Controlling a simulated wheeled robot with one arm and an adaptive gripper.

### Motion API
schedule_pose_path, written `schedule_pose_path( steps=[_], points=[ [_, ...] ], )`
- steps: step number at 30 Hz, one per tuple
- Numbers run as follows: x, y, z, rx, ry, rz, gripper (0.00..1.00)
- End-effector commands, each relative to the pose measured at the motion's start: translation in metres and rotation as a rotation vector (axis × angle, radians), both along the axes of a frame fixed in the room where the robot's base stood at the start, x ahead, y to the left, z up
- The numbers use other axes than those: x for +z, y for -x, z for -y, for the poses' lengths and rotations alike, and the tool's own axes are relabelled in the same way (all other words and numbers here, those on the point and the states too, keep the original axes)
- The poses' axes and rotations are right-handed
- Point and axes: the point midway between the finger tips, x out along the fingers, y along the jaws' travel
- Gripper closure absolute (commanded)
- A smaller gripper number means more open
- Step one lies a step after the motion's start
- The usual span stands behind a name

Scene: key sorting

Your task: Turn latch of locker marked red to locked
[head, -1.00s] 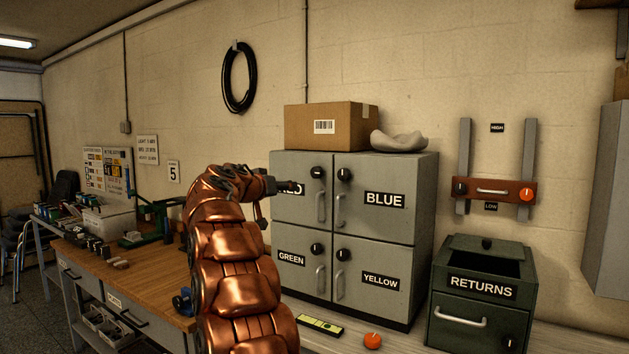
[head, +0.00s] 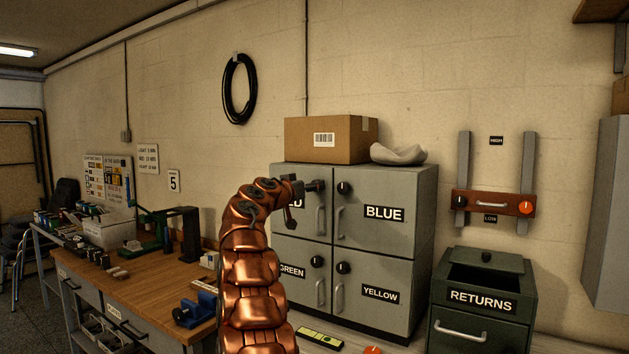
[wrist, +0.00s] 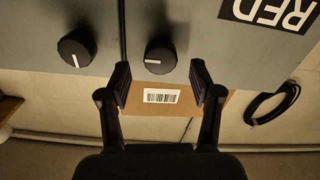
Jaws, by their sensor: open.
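The red-marked locker (head: 307,231) is the upper left door of a grey block of lockers in the head view; my arm covers part of its label. In the wrist view, which is upside down, the RED label (wrist: 270,12) sits at top right. The red locker's latch knob (wrist: 160,56) is round and black, with its white mark pointing left in that picture. My gripper (wrist: 160,78) is open, its two fingers to either side of and just short of the knob, not visibly touching it. In the head view, my gripper (head: 312,186) overlaps the knob.
The blue locker's knob (wrist: 75,50) is beside the left finger in the wrist view. A cardboard box (head: 330,139) and a grey cloth-like item (head: 398,153) lie on the lockers. Door handles (head: 321,220) project below the knobs. A RETURNS bin (head: 483,300) stands to the right.

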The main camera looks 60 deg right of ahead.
Motion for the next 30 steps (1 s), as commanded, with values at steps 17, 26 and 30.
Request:
schedule_pose_path(
  steps=[17, 26, 30],
  points=[
    [-0.001, -0.001, 0.03, 0.0, -0.002, -0.001, 0.36],
    [-0.001, -0.002, 0.03, 0.0, -0.002, -0.001, 0.61],
    [-0.001, -0.002, 0.03, 0.0, -0.002, -0.001, 0.75]
  ],
)
